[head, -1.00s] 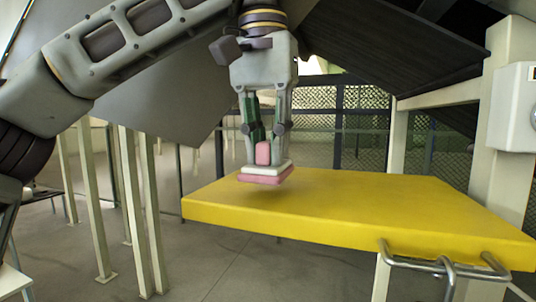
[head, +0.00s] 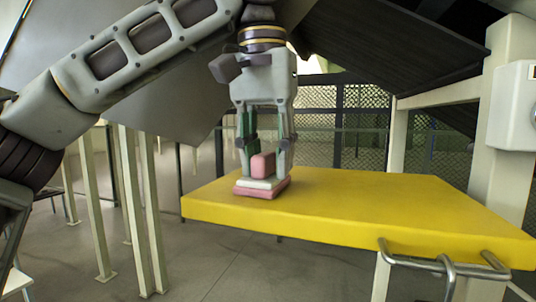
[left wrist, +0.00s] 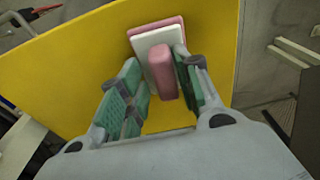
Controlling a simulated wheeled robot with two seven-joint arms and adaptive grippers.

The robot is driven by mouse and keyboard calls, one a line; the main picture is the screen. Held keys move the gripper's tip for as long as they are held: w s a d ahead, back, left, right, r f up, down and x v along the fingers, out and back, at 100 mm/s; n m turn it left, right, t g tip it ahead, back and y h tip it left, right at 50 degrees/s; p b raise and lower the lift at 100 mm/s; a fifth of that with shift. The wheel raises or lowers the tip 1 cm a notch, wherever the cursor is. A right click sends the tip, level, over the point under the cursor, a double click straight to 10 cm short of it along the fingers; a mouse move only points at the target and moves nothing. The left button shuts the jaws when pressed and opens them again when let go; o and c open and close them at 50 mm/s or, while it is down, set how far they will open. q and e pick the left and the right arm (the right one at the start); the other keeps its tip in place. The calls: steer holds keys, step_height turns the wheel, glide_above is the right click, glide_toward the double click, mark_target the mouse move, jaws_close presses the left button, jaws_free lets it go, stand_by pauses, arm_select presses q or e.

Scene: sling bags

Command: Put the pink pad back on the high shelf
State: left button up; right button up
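The pink pad (head: 262,193) has a pink base, a white layer and an upright pink handle block. It lies flat on the left part of the yellow shelf (head: 380,210), close to its front edge. My left gripper (head: 265,165) points straight down over the pad, its fingers on either side of the handle. In the left wrist view the handle of the pad (left wrist: 161,72) stands between the spread green fingers. A gap shows on its left side; the right finger is very close to it. My right gripper is in no view.
Bent metal bars (head: 445,265) stick out at the shelf's front right. A pale post (head: 500,130) with a white box (head: 514,105) stands at the right. A dark slanted panel (head: 400,45) hangs above. The shelf right of the pad is bare.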

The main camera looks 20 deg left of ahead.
mark_target(262, 155)
arm_select(q)
steer(key=shift+r, duration=0.25)
stand_by(0.4)
step_height(262, 155, up, 12)
steer(key=s, duration=0.1)
steer(key=shift+s+f, duration=0.15)
steer(key=shift+s, duration=0.15)
stand_by(1.6)
steer(key=shift+a, duration=0.1)
steer(key=shift+a, duration=0.1)
stand_by(0.7)
